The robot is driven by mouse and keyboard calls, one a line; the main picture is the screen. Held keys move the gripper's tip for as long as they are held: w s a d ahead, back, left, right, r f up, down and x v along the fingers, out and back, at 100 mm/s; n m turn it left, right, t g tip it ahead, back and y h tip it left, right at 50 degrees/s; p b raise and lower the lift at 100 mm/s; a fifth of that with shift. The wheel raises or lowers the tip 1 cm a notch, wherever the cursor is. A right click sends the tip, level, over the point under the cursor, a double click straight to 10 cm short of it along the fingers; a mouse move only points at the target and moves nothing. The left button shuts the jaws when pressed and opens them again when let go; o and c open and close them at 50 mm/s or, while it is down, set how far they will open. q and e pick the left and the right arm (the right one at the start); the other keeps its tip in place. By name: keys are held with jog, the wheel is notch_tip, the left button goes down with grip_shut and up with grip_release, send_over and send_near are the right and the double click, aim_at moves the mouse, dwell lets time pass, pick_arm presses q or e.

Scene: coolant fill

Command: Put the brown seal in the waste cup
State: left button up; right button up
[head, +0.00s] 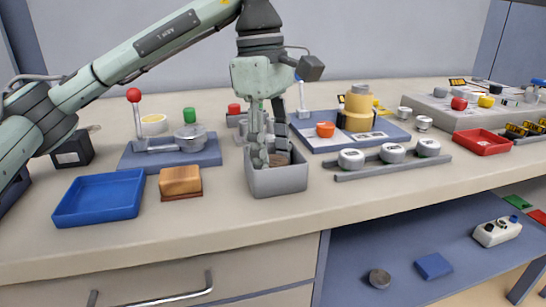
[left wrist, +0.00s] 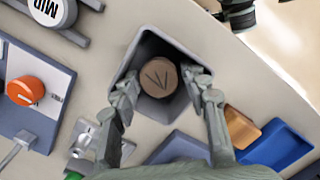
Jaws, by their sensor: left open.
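The brown seal (left wrist: 159,78) is a round brown disc with a dark V-like mark on its face. It is inside the square grey waste cup (left wrist: 148,48) in the left wrist view. In the head view, the grey cup (head: 278,184) stands near the table's front edge, and a bit of the brown seal (head: 279,160) shows inside it. My left gripper (head: 268,160) points down into the cup's opening. In the left wrist view its open fingers (left wrist: 160,80) lie on either side of the seal, with small gaps.
A brown block (head: 180,181) and a blue tray (head: 98,197) lie left of the cup. A rail with several white-topped caps (head: 393,154) is to the right. Behind stand a blue board with a lever (head: 170,160) and a yellow cylinder (head: 358,108) on another board.

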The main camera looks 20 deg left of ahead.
pick_arm(q)
jog(key=r, duration=0.6)
jog(key=shift+w+a, duration=0.15)
jog(key=shift+a, duration=0.15)
jog(key=shift+a+r+p, duration=0.2)
jog(key=shift+r+p, duration=0.25)
jog(key=shift+r, duration=1)
jog(key=shift+a+r+p, duration=0.15)
jog(key=shift+r+p, duration=0.3)
jog(key=shift+r, duration=0.95)
pick_arm(e)
jog(key=shift+w+a+f, duration=0.1)
jog(key=shift+f, duration=1)
jog(key=shift+w+f, duration=0.1)
jog(key=shift+f, duration=1)
